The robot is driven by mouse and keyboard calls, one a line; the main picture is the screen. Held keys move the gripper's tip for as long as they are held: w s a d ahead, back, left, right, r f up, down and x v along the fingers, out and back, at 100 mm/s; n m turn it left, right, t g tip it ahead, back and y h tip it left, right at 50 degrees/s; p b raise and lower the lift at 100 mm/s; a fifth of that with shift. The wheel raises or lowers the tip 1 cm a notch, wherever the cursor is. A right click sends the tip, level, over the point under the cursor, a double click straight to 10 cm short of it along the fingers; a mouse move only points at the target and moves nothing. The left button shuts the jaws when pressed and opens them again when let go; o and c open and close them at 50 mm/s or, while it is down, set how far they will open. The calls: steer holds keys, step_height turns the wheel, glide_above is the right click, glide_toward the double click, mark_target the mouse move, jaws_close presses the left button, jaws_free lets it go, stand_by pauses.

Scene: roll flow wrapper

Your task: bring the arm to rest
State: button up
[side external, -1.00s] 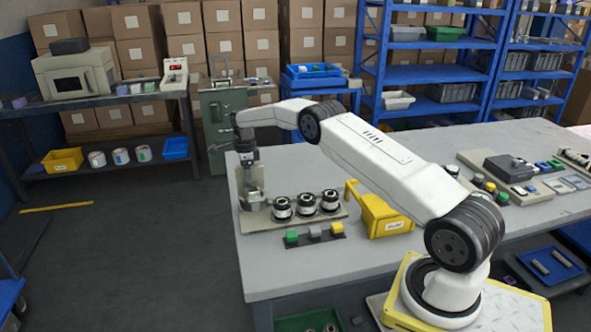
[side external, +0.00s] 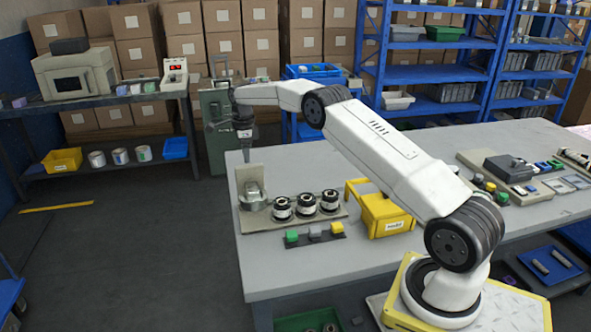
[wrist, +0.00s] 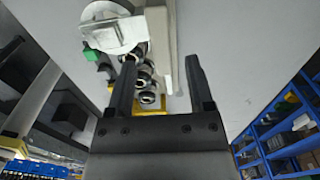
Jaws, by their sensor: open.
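My arm is stretched out over the table (side external: 290,268) from the lower right. My gripper (side external: 246,155) hangs from its end, pointing down, above the upright plate of a small bench fixture (side external: 251,177). In the wrist view my gripper (wrist: 160,62) shows two dark fingers spread apart with nothing held between them. The fixture's round silver piece (side external: 254,199) sits low in front of the upright plate. It shows as a pale disc (wrist: 112,34) at the upper left of the wrist view, clear of the fingers.
Several dark-and-white rolls (side external: 305,204) stand right of the fixture. A strip with green, grey and yellow buttons (side external: 315,235) lies in front. A yellow bin (side external: 385,216) stands beneath my arm. A green cabinet (side external: 215,130) stands behind the table. The table's front left is clear.

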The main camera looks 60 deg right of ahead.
steer(key=shift+r, duration=0.35)
steer(key=s+a+r+n+t, duration=0.1)
steer(key=s+a+r+n, duration=0.2)
steer(key=s+a+n, duration=1)
steer(key=s+a+f+n, duration=0.1)
steer(key=s+a+n, duration=0.4)
steer(key=s+n, duration=0.2)
steer(key=s+a+f+n+t, duration=0.1)
steer(key=s+a+n, duration=0.4)
steer(key=s, duration=0.6)
steer(key=shift+s+f+n+t, duration=0.25)
steer(key=shift+s+n+t, duration=0.05)
steer(key=shift+n, duration=0.7)
